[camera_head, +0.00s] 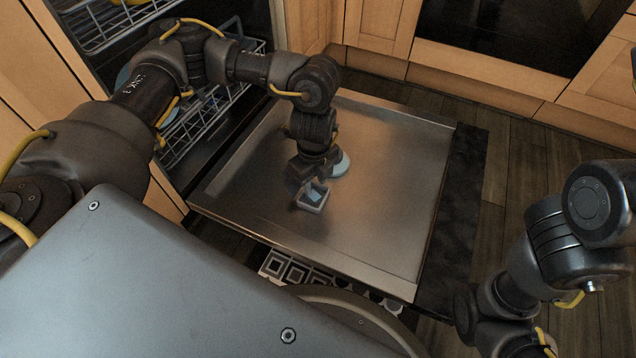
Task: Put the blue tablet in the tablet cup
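My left gripper (308,190) points down at the inner face of the open dishwasher door (390,190). Right at its fingertips is a small square cup with a pale rim (316,208), which looks like the tablet cup. A small light-blue patch (314,194), likely the blue tablet, shows inside the rim, between or just below the fingers. I cannot tell whether the fingers hold it or whether it rests in the cup. A pale bluish round piece (342,163) shows partly behind the gripper on the door. My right arm is at the lower right; its gripper is out of view.
The dishwasher racks (205,120) stand behind my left arm at the upper left. Wooden cabinets (385,30) and a dark oven front (520,30) line the back. A patterned mat (285,268) lies below the door's near edge. The right half of the door is clear.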

